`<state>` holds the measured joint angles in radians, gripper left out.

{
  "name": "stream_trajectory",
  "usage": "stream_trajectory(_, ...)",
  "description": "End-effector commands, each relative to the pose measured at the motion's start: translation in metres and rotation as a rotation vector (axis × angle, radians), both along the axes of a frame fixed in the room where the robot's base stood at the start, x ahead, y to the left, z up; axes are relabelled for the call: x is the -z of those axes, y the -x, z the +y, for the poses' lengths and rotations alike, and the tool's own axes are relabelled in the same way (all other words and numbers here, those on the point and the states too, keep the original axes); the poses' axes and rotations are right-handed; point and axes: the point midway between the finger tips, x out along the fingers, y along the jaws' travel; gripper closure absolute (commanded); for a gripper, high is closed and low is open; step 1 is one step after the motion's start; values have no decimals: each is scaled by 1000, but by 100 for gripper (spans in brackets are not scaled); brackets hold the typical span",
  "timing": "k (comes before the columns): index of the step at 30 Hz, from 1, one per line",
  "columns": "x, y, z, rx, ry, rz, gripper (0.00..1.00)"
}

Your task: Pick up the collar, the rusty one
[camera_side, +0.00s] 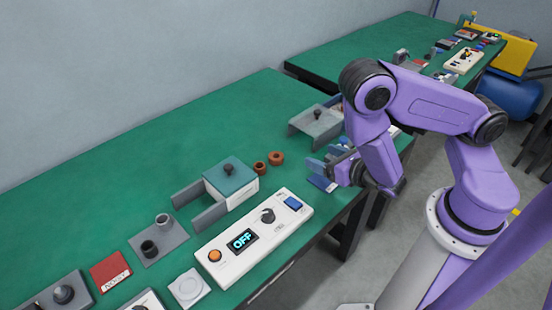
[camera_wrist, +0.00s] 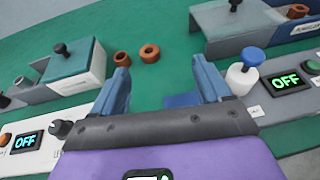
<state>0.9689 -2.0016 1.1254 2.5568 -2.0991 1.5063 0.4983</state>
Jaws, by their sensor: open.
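Two rust-brown rings lie close together on the green table top. The wider ring (camera_side: 277,158) is on the right in the side view, and the smaller, taller-looking ring (camera_side: 260,168) is on its left; I cannot tell for sure which is the collar. In the wrist view the wider ring (camera_wrist: 149,53) lies beyond my fingertips, and the smaller ring (camera_wrist: 120,57) is partly hidden behind the left fingertip. My gripper (camera_side: 326,161) is open and empty, to the right of both rings in the side view. The wrist view shows its blue fingers apart (camera_wrist: 165,72).
A teal-topped block (camera_side: 229,177) on a grey bracket stands left of the rings. A white panel reading OFF (camera_side: 250,240) lies in front. A grey bridge (camera_side: 315,125) stands behind my gripper. A blue flat piece (camera_wrist: 182,100) lies under the fingers.

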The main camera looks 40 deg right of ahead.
Motion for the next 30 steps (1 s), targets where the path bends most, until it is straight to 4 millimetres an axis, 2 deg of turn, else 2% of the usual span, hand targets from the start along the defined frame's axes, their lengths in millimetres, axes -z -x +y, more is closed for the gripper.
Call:
stream_trajectory(3,19,8,4,-77,10,53,23)
stream_trajectory(6,26,10,7,-106,8,72,23)
stream_trajectory(30,41,-26,8,-109,8,74,23)
